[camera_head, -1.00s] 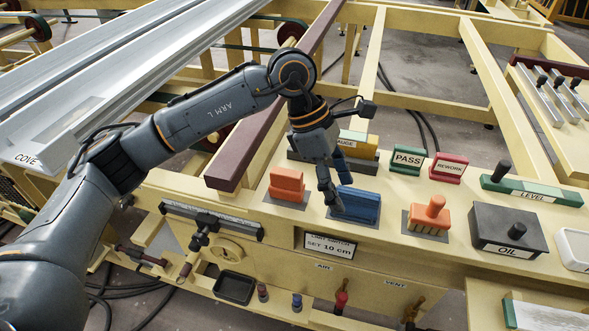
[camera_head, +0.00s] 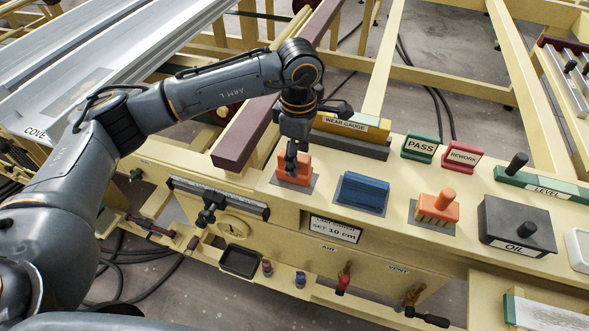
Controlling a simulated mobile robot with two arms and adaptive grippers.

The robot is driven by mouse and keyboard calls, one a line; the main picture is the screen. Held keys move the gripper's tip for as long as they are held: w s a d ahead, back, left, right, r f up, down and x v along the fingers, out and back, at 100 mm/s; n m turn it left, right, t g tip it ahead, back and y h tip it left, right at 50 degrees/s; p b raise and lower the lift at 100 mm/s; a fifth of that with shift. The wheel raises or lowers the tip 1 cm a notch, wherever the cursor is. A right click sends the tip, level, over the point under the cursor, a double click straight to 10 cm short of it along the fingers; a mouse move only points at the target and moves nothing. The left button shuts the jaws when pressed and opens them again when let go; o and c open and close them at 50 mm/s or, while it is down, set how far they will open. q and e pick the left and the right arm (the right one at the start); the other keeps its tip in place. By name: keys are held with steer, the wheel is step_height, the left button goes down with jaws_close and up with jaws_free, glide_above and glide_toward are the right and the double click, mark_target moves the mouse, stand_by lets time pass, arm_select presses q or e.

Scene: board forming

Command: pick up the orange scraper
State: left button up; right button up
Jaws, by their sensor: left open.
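An orange block-shaped tool (camera_head: 301,178) sits on a grey pad at the left of the cream bench top. I take it for the scraper. My left gripper (camera_head: 291,164) points down right over it, its open fingers at the block's upper part and hiding some of it. I cannot tell whether they touch it. A second orange tool (camera_head: 437,207), with a knob handle and a slotted front, stands on another grey pad to the right. My right gripper is not in view.
A blue block (camera_head: 362,192) sits just right of the left orange one. Behind are the yellow wear gauge (camera_head: 352,124) and the PASS (camera_head: 420,147) and REWORK (camera_head: 462,157) signs. A dark OIL box (camera_head: 515,226) stands at right. A maroon rail (camera_head: 243,147) lies close at left.

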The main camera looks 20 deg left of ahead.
arm_select(q)
steer(key=f, duration=0.1)
steer(key=f+p, duration=0.1)
steer(key=f, duration=0.1)
steer(key=shift+s+a+f, duration=0.2)
steer(key=shift+a+f, duration=0.1)
steer(key=shift+a, duration=0.1)
steer(key=shift+f, duration=0.35)
jaws_close()
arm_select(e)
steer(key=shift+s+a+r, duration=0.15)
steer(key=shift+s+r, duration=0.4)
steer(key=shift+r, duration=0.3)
arm_select(q)
steer(key=shift+r+b, duration=0.4)
steer(key=shift+r, duration=0.25)
steer(key=w+d+r+b, duration=0.4)
steer(key=w+d+r, duration=0.4)
steer(key=d+r, duration=0.3)
steer(key=shift+d+r+b, duration=0.35)
steer(key=shift+r+b, duration=0.05)
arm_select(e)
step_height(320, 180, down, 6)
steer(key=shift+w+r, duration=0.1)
